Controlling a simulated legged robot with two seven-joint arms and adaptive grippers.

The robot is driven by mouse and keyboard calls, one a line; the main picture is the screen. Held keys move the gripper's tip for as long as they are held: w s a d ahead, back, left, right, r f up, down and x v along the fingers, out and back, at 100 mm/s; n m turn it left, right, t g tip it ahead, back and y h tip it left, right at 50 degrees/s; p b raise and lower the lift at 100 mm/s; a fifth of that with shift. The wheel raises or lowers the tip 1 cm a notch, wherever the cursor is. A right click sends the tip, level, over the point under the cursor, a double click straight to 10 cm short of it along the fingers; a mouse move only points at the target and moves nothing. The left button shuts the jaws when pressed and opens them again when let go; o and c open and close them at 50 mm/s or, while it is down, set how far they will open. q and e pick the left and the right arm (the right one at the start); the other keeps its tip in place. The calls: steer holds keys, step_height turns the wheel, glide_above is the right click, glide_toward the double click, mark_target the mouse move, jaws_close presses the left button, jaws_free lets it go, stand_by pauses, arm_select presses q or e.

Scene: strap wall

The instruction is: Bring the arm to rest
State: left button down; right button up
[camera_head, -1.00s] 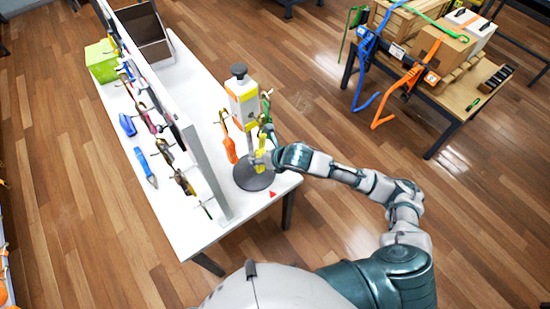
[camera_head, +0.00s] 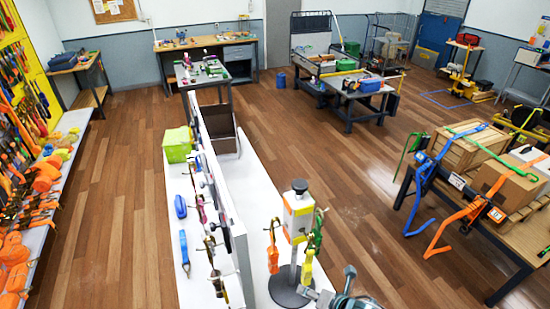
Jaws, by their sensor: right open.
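My right gripper (camera_head: 312,294) is at the lower middle of the head view, open, beside the base of a stand on the white table. My right wrist shows just behind it at the bottom edge, and the rest of the arm is out of the picture. The stand (camera_head: 299,212) is upright, with a white and orange body, a black knob and a round dark base. Orange, green and yellow pieces hang around it. The yellow piece (camera_head: 307,266) is close to the gripper; I cannot tell whether they touch. My left gripper is not in view.
The white table (camera_head: 262,205) has a tall panel along it with hanging tools, and a green bin (camera_head: 177,145) at its far end. A bench with strapped boxes (camera_head: 468,152) stands right. A wall of orange straps (camera_head: 25,180) is left. Open wooden floor lies between.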

steer(key=s+d+f+m+g+h, duration=0.25)
steer(key=s+d+f+m, duration=0.25)
steer(key=s+f+m, duration=0.75)
steer(key=s+d+f+m+g+h, duration=0.25)
steer(key=s+d+f+m, duration=0.4)
steer(key=m, duration=1.15)
step_height(320, 180, down, 32)
steer(key=a+b, duration=0.2)
steer(key=b, duration=0.3)
steer(key=s+d+f+g+b, duration=0.1)
steer(key=s+f+b, duration=0.1)
steer(key=s+f, duration=0.7)
steer(key=s+d+f+n+b, duration=0.1)
steer(key=s+d+f+b, duration=0.1)
steer(key=s+f, duration=0.7)
steer(key=shift+f+g, duration=0.4)
steer(key=shift+f, duration=0.3)
steer(key=shift+s, duration=0.1)
